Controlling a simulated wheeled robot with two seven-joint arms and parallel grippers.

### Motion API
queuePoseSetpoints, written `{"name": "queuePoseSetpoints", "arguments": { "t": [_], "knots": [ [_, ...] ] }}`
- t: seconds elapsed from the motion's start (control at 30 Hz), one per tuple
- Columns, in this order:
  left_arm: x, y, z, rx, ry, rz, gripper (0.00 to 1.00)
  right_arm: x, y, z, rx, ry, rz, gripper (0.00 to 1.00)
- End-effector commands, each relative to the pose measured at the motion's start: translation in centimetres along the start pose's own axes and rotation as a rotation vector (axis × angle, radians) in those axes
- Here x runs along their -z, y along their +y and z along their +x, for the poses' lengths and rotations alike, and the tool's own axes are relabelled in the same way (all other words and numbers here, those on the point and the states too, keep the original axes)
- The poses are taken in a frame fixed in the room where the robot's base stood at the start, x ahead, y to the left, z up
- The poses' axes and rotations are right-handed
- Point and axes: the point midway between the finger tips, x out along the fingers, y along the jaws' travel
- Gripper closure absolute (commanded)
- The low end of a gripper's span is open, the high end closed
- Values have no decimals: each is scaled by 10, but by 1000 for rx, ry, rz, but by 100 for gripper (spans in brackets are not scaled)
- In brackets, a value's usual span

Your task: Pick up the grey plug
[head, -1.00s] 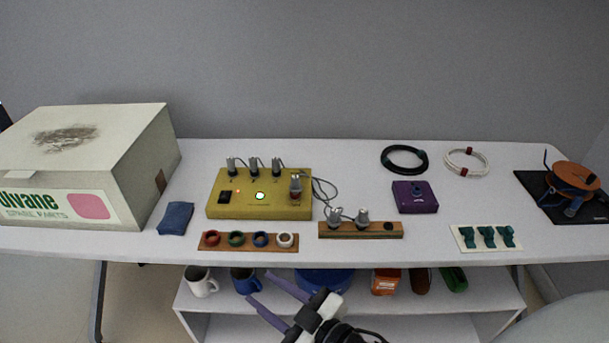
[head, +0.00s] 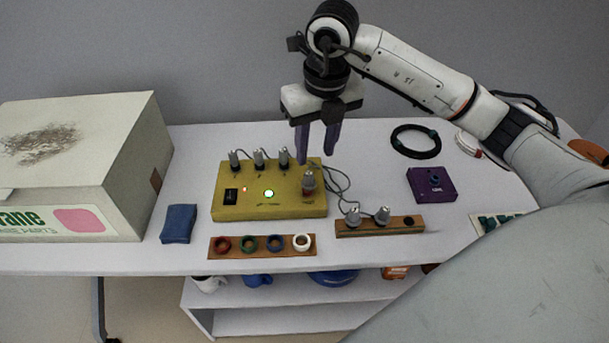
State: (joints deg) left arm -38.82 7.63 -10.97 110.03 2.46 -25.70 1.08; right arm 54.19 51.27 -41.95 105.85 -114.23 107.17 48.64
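Several grey plugs are in the head view. One grey plug (head: 308,181) stands upright at the right end of the yellow test box (head: 240,207), with red at its base. Three more stand along the back of the box, such as the middle one (head: 258,158). Two others, the left (head: 352,216) and the right (head: 382,215), sit in a wooden rack (head: 408,225). My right gripper (head: 317,157) points down with its two purple fingers apart and empty. Its tips appear just above and behind the red-based plug, apart from it. My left gripper is not in view.
Grey cables (head: 340,182) curl right of the box. A strip of coloured rings (head: 230,253) lies in front; a blue pouch (head: 178,223) and a large carton (head: 95,165) stand left. A purple box (head: 432,184) and black coil (head: 415,141) lie right.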

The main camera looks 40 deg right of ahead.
Motion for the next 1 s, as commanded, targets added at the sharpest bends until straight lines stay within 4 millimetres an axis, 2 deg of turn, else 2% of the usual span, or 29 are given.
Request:
{"name": "queuePoseSetpoints", "arguments": {
  "t": [0.13,0.43,0.7,1.0],
  "knots": [
    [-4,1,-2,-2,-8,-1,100,2,0,26,4,7,-1,63],
    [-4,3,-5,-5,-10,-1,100,0,2,52,0,5,-3,63],
    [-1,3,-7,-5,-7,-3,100,-2,6,90,-1,5,-3,63],
    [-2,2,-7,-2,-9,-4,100,-3,6,95,-2,2,-4,63]
  ]
}}
